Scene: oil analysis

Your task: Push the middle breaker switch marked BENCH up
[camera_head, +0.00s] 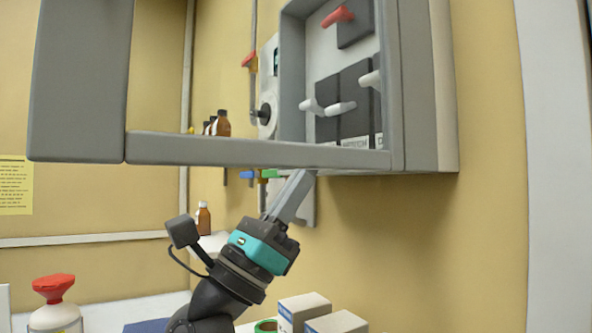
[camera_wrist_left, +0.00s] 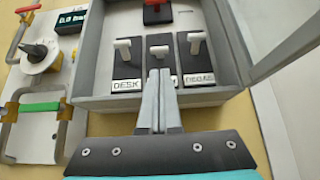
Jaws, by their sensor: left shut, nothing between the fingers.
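The breaker box has a row of three black switches with white levers. The left switch (camera_wrist_left: 126,62) is labelled DESK. The right switch's lever (camera_head: 370,79) sits higher. My left gripper (camera_head: 302,178) is shut and empty, pointing up at the box's lower edge. In the left wrist view its fingertips (camera_wrist_left: 160,74) lie just below the middle lever and hide most of that switch's label. Contact cannot be told. My right gripper is not in view.
A red-levered switch (camera_head: 338,16) is above the row. A panel with a dial (camera_wrist_left: 38,55) and green handle (camera_wrist_left: 38,107) is at left. Bottles and white boxes (camera_head: 303,308) stand below.

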